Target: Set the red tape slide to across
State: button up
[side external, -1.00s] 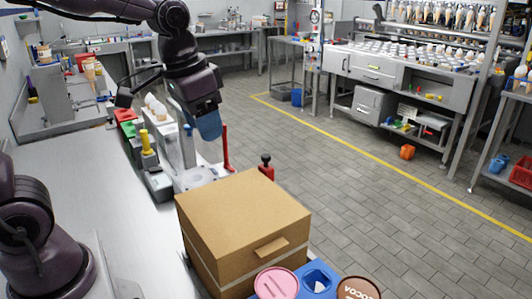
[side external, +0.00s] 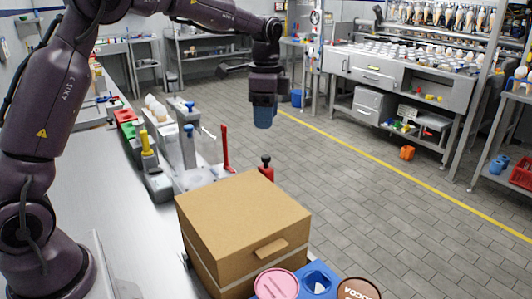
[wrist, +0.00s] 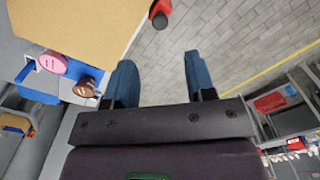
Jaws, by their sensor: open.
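Two red parts stand at the work table's far edge: an upright red lever (side external: 226,150) on a pale base, and a red piece with a dark knob (side external: 266,167) behind the cardboard box. I cannot tell for sure which is the tape slide. The knobbed red piece also shows at the top of the wrist view (wrist: 160,12), beside the box. My gripper (side external: 263,117) has blue fingers and hangs above and beyond the box, to the right of the lever, touching nothing. In the wrist view its fingers (wrist: 161,85) are apart and empty, with floor between them.
A yellow-handled fixture (side external: 147,145) and blue-knobbed posts (side external: 189,132) stand left. Open floor lies right.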

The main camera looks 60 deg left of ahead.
aim_at(266, 156)
notch_tip(266, 156, down, 10)
jog(key=shift+r, duration=0.15)
jog(key=shift+c, duration=0.4)
